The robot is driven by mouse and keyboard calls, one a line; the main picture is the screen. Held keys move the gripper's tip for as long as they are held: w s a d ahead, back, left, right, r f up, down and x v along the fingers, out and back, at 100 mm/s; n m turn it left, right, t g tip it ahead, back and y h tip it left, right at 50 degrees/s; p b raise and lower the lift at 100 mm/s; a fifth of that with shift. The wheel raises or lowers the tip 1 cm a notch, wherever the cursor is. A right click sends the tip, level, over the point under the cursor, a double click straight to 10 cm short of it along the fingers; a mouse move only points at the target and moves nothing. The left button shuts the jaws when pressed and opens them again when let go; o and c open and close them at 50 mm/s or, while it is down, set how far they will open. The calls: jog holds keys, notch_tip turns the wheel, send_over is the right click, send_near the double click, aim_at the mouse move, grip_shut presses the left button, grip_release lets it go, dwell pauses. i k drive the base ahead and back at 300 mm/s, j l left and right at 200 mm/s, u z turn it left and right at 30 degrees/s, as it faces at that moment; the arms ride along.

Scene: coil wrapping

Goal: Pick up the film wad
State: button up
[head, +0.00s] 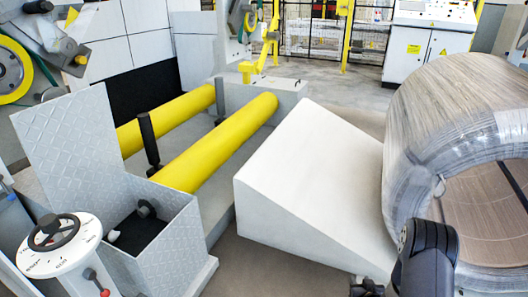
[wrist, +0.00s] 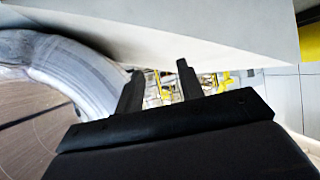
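I cannot make out a film wad for certain in either view. My gripper (wrist: 160,68) shows in the wrist view with its two dark fingers apart and nothing held between them, so it is open. Beyond the fingers are a pale slanted surface and distant yellow parts. In the head view my dark arm rises at the lower right, in front of the wrapped coil (head: 425,125), and my fingers are not clear there. The coil also shows at the left of the wrist view (wrist: 75,62), wrapped in shiny clear film.
A pale wedge block (head: 310,165) stands left of the coil, close to my arm. Two yellow rollers (head: 220,140) lie further left. A grey open-topped box (head: 180,240) and a round control panel (head: 60,245) are at front left. Open floor lies behind the wedge.

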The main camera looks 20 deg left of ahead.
aim_at(113, 235)
jog(key=i+l+u, duration=0.1)
jog(key=i+u, duration=0.15)
jog(key=u, duration=0.2)
jog(key=i+l+u, duration=0.2)
jog(key=u, duration=0.25)
jog(key=i+l+u, duration=0.15)
jog(key=u, duration=0.3)
jog(key=i+l+u, duration=0.1)
jog(key=l+u, duration=0.35)
